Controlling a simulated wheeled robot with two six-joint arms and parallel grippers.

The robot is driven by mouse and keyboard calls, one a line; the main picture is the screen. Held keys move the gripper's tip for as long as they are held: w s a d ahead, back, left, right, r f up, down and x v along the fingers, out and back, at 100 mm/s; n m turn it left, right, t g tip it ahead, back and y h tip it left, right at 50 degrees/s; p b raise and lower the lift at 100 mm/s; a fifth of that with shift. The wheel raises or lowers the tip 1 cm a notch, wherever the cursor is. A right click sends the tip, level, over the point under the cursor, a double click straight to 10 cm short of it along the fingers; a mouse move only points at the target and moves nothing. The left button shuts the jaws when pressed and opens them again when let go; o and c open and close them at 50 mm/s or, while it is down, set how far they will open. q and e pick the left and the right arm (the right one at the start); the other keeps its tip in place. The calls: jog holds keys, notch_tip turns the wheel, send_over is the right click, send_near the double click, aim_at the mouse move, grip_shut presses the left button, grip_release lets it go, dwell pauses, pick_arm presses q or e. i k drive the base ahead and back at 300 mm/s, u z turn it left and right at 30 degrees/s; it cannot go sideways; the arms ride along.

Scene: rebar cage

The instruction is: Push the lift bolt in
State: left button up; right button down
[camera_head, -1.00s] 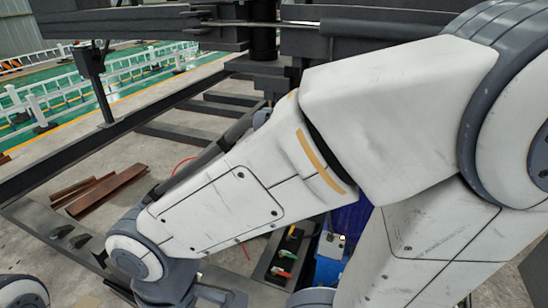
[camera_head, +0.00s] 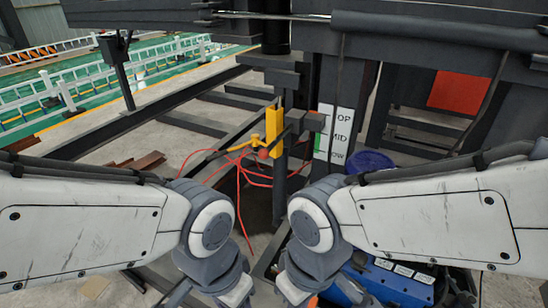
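A yellow upright block (camera_head: 273,125) sits on a dark vertical post near the middle of the head view. A yellow handle-like bar (camera_head: 240,145) reaches left from it. A dark part with an orange-red face (camera_head: 314,122) sticks out to its right. I cannot tell which of these parts is the lift bolt or how far in it sits. A white level sign (camera_head: 334,133) stands just right, with its letters partly covered. My left and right arms come in from both sides, their wrists low in the middle. The gripper fingertips are not visible, and neither arm touches the yellow block.
Thin red cables (camera_head: 238,190) hang below the yellow block. A blue box (camera_head: 400,283) lies at the lower right, partly behind my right arm. Dark steel beams (camera_head: 170,105) frame the place. A white fence (camera_head: 110,75) stands at the far left.

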aim_at(263, 153)
jog(key=z, duration=0.05)
jog(key=k, duration=1.1)
jog(key=u, duration=0.9)
jog(key=i, duration=1.3)
jog(key=z, duration=0.8)
jog(key=i, duration=0.4)
jog(key=z, duration=0.45)
